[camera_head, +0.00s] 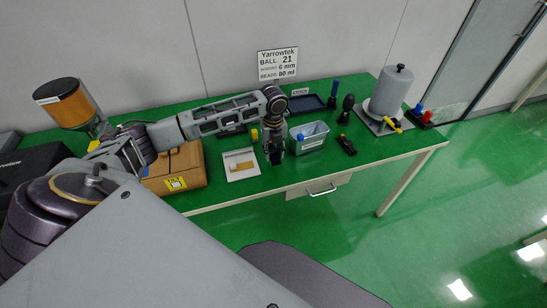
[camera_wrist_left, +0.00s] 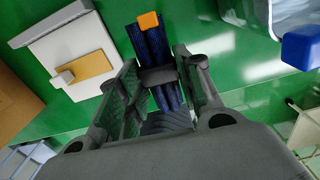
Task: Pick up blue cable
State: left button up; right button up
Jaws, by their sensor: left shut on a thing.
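The blue cable (camera_wrist_left: 153,42) is a dark blue bundle with a dark band around it and an orange end piece. In the left wrist view it lies between the two fingers of my left gripper (camera_wrist_left: 157,72), which is shut on it. In the head view my left gripper (camera_head: 274,152) points down near the front edge of the green table (camera_head: 378,160). There the cable is small and mostly hidden by the fingers. My right gripper is not in view.
A clear bin (camera_head: 313,137) with a blue item stands just right of my left gripper. A grey cylinder (camera_head: 391,90) stands at the right. A black-and-yellow tool (camera_head: 346,145) lies near the bin.

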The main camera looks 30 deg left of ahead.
aim_at(274, 151)
pick_arm(q)
notch_tip(274, 151, up, 4)
jog(key=shift+f, duration=0.25)
jog(key=shift+r, duration=0.5)
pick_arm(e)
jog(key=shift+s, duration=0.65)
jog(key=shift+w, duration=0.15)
